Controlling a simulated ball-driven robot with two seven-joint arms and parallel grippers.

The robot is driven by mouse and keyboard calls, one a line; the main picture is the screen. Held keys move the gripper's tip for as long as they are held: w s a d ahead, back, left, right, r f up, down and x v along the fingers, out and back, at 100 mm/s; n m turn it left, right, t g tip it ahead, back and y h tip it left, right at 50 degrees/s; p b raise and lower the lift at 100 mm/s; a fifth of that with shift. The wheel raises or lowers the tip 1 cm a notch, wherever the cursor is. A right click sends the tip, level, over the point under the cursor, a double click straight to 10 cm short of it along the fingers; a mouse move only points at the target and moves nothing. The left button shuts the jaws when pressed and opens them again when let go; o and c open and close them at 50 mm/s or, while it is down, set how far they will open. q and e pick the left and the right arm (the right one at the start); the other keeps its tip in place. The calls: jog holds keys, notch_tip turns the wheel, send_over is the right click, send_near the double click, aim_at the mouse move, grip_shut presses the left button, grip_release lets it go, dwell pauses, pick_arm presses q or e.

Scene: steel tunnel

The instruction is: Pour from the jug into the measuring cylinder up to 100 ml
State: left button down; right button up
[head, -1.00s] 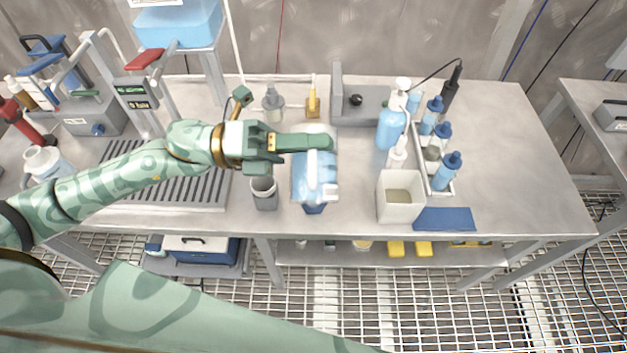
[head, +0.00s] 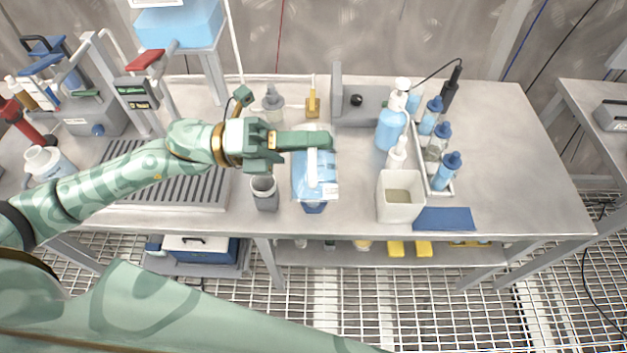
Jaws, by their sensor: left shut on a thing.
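My left gripper (head: 304,143) is shut on the jug (head: 327,182), a clear vessel with pale blue liquid and a whitish handle. It holds the jug over the front middle of the bench. The jug looks tilted, but I cannot tell how far. A small blue part (head: 314,208), perhaps the measuring cylinder's foot, shows just below the jug. The jug hides the rest, so the cylinder's level and any stream cannot be seen. My right gripper is out of view.
A grey cup (head: 264,194) stands close left of the jug. A square white container (head: 400,206) and a blue pad (head: 445,219) are to the right. A tray of bottles (head: 437,184) stands beyond them. The bench's right end is clear.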

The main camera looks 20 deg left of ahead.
aim_at(311, 162)
pick_arm(q)
jog(key=shift+w, duration=0.1)
dwell(0.4)
jog(key=shift+s+d+f+m+b, duration=0.1)
jog(key=shift+s+f+m+b, duration=0.3)
jog(key=shift+b, duration=0.15)
jog(key=shift+s+d+f+m+g+b, duration=0.1)
jog(key=shift+s+m+g+b, duration=0.25)
jog(key=shift+m, duration=0.25)
jog(key=shift+s+m, duration=0.2)
jog(key=shift+m, duration=0.2)
jog(key=shift+d, duration=0.1)
jog(key=shift+s, duration=0.1)
jog(key=m, duration=0.1)
jog(key=b, duration=0.1)
jog(key=s+m+b, duration=0.1)
jog(key=shift+d+f+m+g+y, duration=0.15)
jog(key=shift+f+m+g+y, duration=0.1)
jog(key=shift+m+g+y, duration=0.1)
jog(key=shift+r, duration=0.15)
